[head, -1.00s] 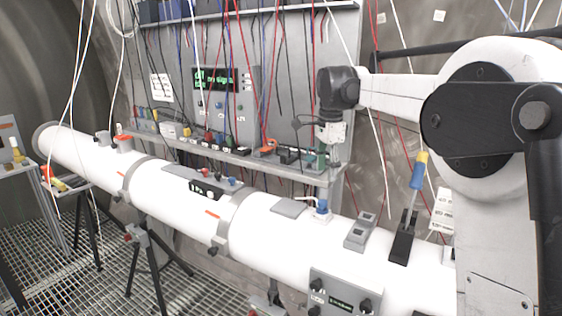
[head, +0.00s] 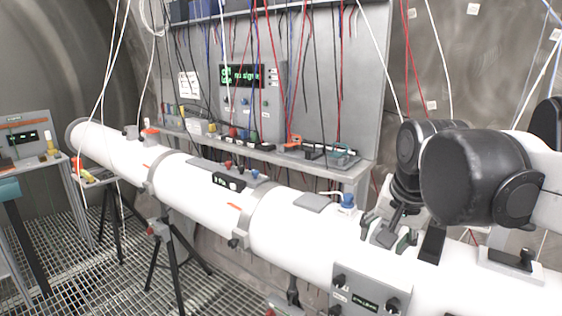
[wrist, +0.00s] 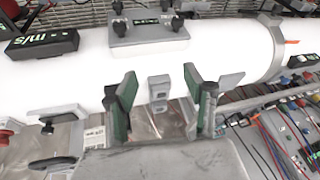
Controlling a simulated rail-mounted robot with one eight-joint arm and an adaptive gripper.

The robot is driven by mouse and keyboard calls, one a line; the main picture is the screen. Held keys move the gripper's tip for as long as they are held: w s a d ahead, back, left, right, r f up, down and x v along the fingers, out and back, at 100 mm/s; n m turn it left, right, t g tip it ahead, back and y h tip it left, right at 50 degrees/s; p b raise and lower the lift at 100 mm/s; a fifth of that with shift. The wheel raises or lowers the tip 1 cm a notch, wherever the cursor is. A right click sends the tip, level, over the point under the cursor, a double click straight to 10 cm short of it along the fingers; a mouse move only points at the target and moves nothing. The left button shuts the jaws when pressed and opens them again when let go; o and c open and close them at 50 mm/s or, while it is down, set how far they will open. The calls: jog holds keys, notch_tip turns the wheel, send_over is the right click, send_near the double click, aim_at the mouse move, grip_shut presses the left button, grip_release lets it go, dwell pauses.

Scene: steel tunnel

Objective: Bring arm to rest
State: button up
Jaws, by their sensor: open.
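My arm reaches in from the right in the head view and bends down over the white pipe (head: 290,238). My gripper (head: 388,232) points down at the pipe's top side. In the wrist view its two green-padded fingers (wrist: 160,84) are spread apart. A small grey block with a switch (wrist: 158,89) shows between the fingers. Whether the fingers touch this block or the pipe, I cannot tell. Nothing is held.
A grey control box (head: 370,292) is on the pipe's near side. A blue-topped fitting (head: 347,201) stands left of my gripper. A shelf with cables and small parts (head: 265,153) runs behind the pipe. Open grating floor (head: 95,262) lies at the left.

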jog(key=s+f+n+t+b, duration=0.2)
jog(key=s+f+n, duration=0.3)
jog(key=s+f, duration=0.7)
jog(key=shift+s+f+b, duration=0.25)
jog(key=shift+f+b, duration=0.05)
jog(key=shift+b, duration=0.05)
dwell(0.7)
